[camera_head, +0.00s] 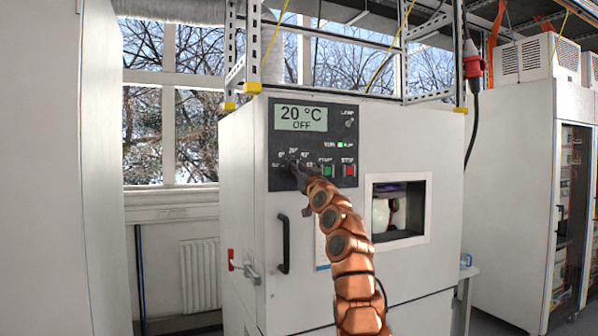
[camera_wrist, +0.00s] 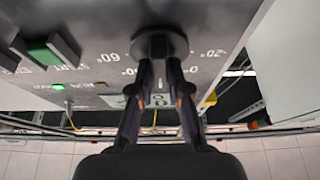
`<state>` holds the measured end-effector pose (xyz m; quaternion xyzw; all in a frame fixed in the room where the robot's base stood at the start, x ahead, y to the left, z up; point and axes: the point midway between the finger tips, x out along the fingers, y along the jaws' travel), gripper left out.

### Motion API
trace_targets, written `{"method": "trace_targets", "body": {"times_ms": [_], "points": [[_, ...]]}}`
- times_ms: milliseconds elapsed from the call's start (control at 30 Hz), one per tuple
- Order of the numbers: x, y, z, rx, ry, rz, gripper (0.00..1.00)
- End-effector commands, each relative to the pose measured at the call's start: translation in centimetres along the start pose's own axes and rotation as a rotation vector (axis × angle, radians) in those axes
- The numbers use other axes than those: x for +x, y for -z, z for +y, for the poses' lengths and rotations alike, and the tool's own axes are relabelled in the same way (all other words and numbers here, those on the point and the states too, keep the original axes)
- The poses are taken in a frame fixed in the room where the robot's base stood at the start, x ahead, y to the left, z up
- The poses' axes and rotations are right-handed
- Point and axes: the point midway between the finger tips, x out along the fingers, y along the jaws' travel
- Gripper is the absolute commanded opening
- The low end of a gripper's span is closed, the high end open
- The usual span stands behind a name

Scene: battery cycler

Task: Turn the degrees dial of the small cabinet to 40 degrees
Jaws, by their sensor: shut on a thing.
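The small cabinet (camera_head: 245,190) is a white chamber with a dark control panel (camera_head: 340,140). Its display (camera_head: 301,118) reads 20 °C and OFF. The degrees dial is a dark round knob below the display, mostly hidden by my gripper (camera_head: 298,175) in the head view. In the wrist view the dial (camera_wrist: 159,42) is at the top middle, and my gripper (camera_wrist: 160,72) has one finger on each side of its grip, shut on it. Degree marks, including 60, stand around the dial, seen upside down in the wrist view. I cannot tell where its pointer stands.
A green button (camera_head: 326,171) and a red button (camera_head: 348,170) sit close to the right of the dial. Below are a black door handle (camera_head: 283,243) and a small window (camera_head: 399,211). A tall white cabinet (camera_head: 510,180) stands at the right.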

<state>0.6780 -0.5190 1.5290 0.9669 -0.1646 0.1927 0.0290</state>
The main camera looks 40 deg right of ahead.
Motion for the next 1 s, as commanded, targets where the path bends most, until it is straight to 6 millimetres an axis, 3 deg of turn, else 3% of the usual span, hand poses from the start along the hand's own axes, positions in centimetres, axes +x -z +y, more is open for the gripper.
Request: {"method": "trace_targets", "body": {"times_ms": [1000], "points": [[0.05, 0.14, -0.25, 0.349, -0.144, 0.001, 0.00]]}}
